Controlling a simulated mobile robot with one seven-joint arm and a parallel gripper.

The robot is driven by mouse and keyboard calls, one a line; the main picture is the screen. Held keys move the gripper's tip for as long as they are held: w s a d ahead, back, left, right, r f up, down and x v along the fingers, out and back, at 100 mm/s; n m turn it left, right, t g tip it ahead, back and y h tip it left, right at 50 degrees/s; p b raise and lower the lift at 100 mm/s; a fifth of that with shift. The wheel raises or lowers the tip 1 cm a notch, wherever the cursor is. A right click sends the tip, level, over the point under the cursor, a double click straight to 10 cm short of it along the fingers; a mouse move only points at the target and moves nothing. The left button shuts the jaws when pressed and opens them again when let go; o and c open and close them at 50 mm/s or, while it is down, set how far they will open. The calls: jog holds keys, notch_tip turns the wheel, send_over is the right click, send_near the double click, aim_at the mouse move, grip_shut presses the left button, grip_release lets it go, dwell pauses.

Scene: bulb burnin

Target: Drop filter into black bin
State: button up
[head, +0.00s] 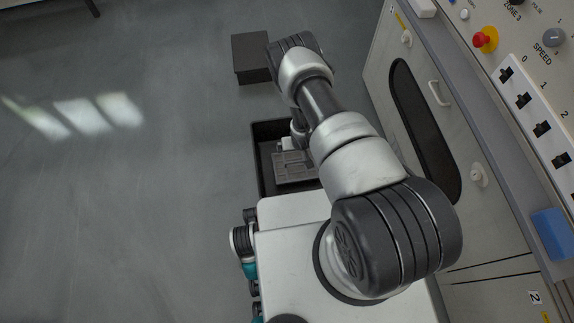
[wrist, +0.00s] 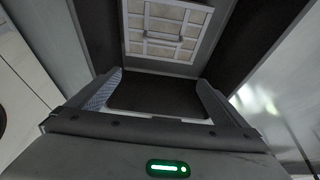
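The filter (head: 290,170) is a flat, pale panel with a grid face, a frame and a small handle. It appears to lie inside the black bin (head: 257,160), which is a dark open-topped box on the floor beside my base. In the wrist view the filter (wrist: 165,32) is at the top, between the dark walls of the bin (wrist: 245,52). My gripper (wrist: 158,80) is open and empty, its fingers wide apart over a dark surface. The filter is apart from the fingers. In the head view my arm hides most of the gripper and part of the bin.
A closed dark box (head: 251,58) stands on the floor beyond the bin. A pale cabinet (head: 425,110) with a handle, knobs and a control panel with a red button (head: 485,39) runs along the right. The grey floor (head: 130,190) at left is clear.

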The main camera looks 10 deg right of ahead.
jog(key=p+v, duration=0.6)
jog(key=v, duration=1.1)
jog(key=shift+r, duration=0.25)
